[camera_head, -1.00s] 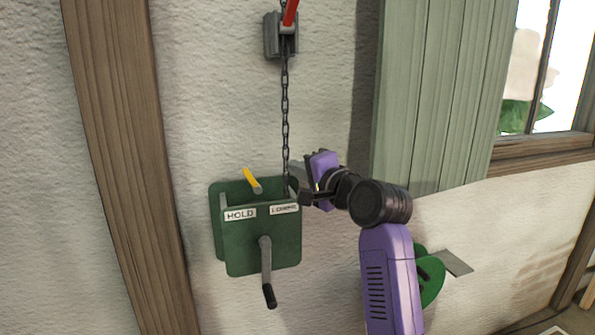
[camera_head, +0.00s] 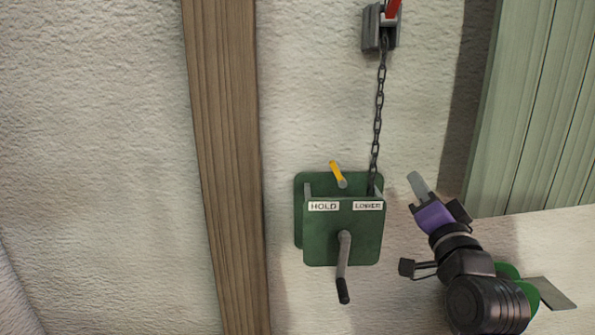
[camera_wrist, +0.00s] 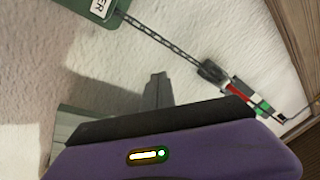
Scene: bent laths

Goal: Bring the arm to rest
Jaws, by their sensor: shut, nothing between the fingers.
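My gripper (camera_head: 418,184) is in the head view to the right of the green winch box, apart from it and from the chain. Its fingers are together, with nothing between them, and point up and to the left. In the wrist view the shut fingers (camera_wrist: 157,90) stand out against the pale wall. My arm's dark wrist and elbow joints show at the lower right of the head view, bent; the rest of the arm is out of frame.
The green winch box (camera_head: 343,240) has HOLD and LOWER labels, a yellow lever (camera_head: 336,171) leaning left towards HOLD and a crank (camera_head: 343,265) hanging down. A chain (camera_head: 378,110) rises to a wall bracket (camera_head: 379,28). A wooden post (camera_head: 225,160) stands left; green boards (camera_head: 535,110) stand right.

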